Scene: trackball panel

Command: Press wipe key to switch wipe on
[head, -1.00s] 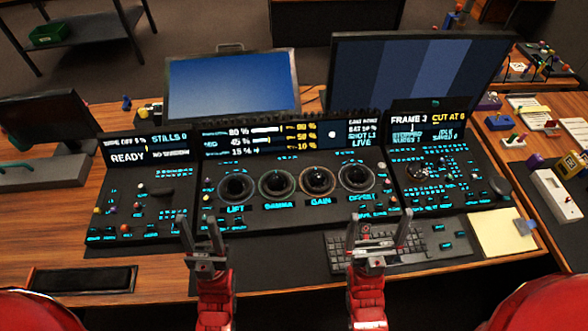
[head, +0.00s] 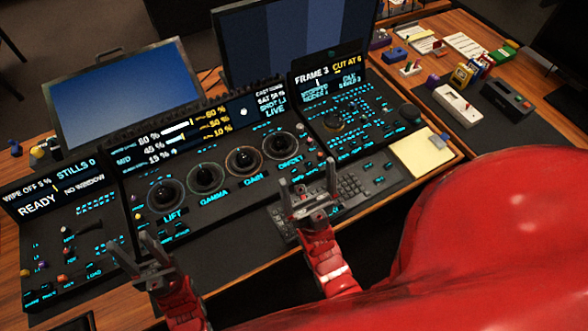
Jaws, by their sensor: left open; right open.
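The left control panel (head: 52,228) stands at the left of the head view, with knobs, small lit keys and a lever on its face. Its screen (head: 50,190) reads "WIPE OFF 5 %", "STILLS 0", "READY" and "NO WINDOW". I cannot tell which small key is the wipe key, as the labels are too small. My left gripper (head: 131,247) is open and empty, just right of the left panel's lower part and apart from its keys. My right gripper (head: 308,195) is open and empty, in front of the keyboard.
The middle panel (head: 220,195) has several trackballs marked lift, gamma, gain and offset. The right panel (head: 360,115) stands beyond it. A keyboard (head: 350,190) and a yellow note pad (head: 421,154) lie in front. Two monitors stand behind.

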